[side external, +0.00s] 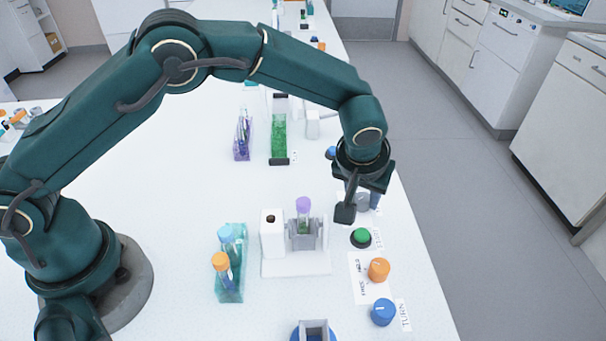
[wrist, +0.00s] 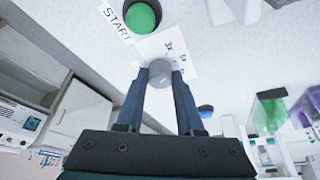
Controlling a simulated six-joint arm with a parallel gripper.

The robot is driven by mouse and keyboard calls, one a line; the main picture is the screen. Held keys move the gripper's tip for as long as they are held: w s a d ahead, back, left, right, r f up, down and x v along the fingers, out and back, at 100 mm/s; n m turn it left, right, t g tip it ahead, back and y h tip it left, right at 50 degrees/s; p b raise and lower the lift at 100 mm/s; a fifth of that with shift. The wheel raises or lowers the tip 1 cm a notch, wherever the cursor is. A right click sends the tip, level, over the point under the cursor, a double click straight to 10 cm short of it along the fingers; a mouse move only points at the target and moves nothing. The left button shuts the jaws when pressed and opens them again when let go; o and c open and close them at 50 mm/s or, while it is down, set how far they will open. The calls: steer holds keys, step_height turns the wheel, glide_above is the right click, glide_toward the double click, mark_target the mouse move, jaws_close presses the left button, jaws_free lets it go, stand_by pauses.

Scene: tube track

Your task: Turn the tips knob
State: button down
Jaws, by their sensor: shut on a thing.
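A grey round knob (wrist: 160,74) sits on a white label plate with small dark markings that I cannot read clearly. In the wrist view, my gripper (wrist: 160,80) has one finger on each side of the knob, shut on it. In the side view, my gripper (side external: 360,207) points down at the right edge of the table, and the grey knob (side external: 363,200) shows partly between its fingers. The label beside it is mostly hidden there.
A green START button (side external: 361,238) is close by. An orange knob (side external: 379,269) and a blue TURN knob (side external: 383,312) lie nearer the front. A white device (side external: 296,267) holds a purple-capped tube. A teal rack (side external: 231,280) stands left; a green box (side external: 280,135) stands behind.

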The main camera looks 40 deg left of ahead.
steer(key=shift+r+m+h, duration=0.1)
steer(key=shift+m+h, duration=0.4)
steer(key=shift+m, duration=0.8)
steer(key=c, duration=0.5)
jaws_free()
steer(key=shift+c, duration=0.2)
steer(key=shift+v, duration=2.55)
steer(key=shift+a, duration=0.1)
